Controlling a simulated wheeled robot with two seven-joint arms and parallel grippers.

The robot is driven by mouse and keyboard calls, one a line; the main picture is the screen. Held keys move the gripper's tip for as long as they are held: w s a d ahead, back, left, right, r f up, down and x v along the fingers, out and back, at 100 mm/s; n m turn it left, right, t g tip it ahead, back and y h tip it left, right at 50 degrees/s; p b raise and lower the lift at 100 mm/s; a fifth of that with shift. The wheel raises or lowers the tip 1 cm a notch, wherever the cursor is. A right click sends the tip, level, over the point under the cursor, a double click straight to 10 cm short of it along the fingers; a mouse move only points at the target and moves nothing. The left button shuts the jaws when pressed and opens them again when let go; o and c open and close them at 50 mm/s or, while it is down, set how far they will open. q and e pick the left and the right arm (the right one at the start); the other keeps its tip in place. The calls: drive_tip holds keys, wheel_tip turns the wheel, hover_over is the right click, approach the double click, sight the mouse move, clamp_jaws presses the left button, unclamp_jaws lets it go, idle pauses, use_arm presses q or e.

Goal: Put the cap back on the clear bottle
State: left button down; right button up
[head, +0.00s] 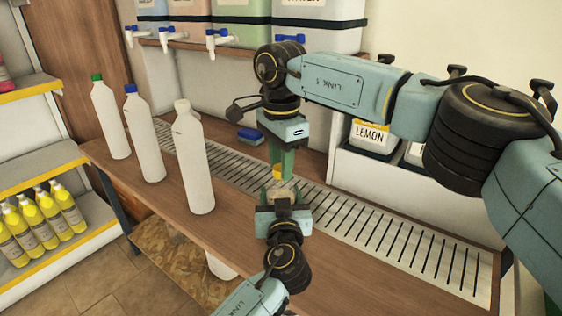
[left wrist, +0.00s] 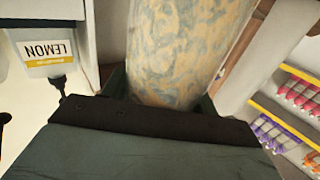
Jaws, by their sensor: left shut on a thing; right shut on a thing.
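My left gripper (head: 283,192) comes up from the bottom of the head view, shut on a pale mottled bottle. Only a small beige part of this bottle (head: 284,188) shows between its fingers. In the left wrist view the bottle (left wrist: 185,50) fills the upper middle as a wide cylinder with tan and grey patches. My right gripper (head: 281,168) points down from above, with its green fingers shut on a small yellow cap (head: 278,172). The cap is just above the bottle in the picture. Whether they touch is hidden.
Three white bottles stand on the wooden counter (head: 240,242) to the left: green-capped (head: 110,122), blue-capped (head: 145,138) and a white-topped one (head: 193,163). A slotted drain grate (head: 400,250) runs behind. A blue sponge (head: 250,134) and a lemon drum (head: 373,138) are at the back.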

drive_tip(key=m, duration=0.5)
drive_tip(key=shift+m, duration=0.4)
drive_tip(key=m, duration=1)
drive_tip(key=shift+m, duration=0.4)
drive_tip(key=m, duration=0.6)
drive_tip(key=shift+m, duration=0.3)
drive_tip(key=o, duration=1.2)
drive_tip(key=shift+c, duration=0.2)
drive_tip(key=shift+r, duration=0.1)
wheel_tip(320, 180, up, 12)
